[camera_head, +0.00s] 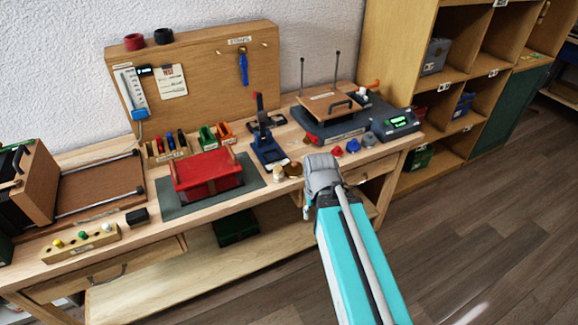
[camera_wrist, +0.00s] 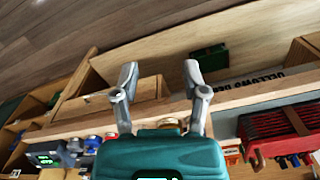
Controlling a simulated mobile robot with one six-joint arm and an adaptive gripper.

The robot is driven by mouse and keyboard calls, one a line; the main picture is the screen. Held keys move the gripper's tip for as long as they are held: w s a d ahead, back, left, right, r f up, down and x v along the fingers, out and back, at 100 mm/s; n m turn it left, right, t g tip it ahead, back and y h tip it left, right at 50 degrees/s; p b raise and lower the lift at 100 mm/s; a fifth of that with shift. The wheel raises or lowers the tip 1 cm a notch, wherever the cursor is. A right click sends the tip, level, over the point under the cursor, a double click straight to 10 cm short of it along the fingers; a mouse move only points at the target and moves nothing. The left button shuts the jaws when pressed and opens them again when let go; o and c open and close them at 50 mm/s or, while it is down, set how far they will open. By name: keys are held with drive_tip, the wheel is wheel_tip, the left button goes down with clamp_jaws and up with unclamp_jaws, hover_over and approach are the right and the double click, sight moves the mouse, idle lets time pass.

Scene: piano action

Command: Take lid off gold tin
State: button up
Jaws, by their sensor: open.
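A small brownish-gold round thing (camera_head: 293,170), which looks like the gold tin, sits near the bench's front edge in the head view. It is too small there to tell its lid from its body. My gripper (camera_head: 307,205) is just right of it and nearer, at the front edge, with the arm partly covering it. In the wrist view my gripper (camera_wrist: 160,78) is open, with its two fingers apart and nothing between them.
A small pale jar (camera_head: 278,173) stands left of the tin. The red box (camera_head: 207,175) is farther left on a dark mat. Red and blue knobs (camera_head: 352,146) lie to the right. A dark green box (camera_head: 235,227) stands on the lower shelf (camera_head: 150,290).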

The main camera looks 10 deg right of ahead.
drive_tip(key=shift+o, duration=1.1)
drive_tip(key=shift+w, duration=0.15)
drive_tip(key=w+r+m+y+p, duration=0.1)
drive_tip(key=w+r+m+p, duration=0.2)
drive_tip(key=w+m, duration=0.6)
drive_tip(key=w+r+m+p, duration=0.4)
drive_tip(key=w+m, duration=0.6)
drive_tip(key=w, duration=1)
drive_tip(key=shift+r+y, duration=0.25)
drive_tip(key=shift+y, duration=0.15)
drive_tip(key=shift+d+f, duration=0.1)
drive_tip(key=b, duration=0.8)
hover_over(294, 166)
drive_tip(key=w, duration=0.2)
drive_tip(key=f, duration=0.8)
drive_tip(key=shift+s+d+f, duration=0.15)
drive_tip(key=shift+s+d, duration=0.05)
drive_tip(key=shift+d, duration=0.05)
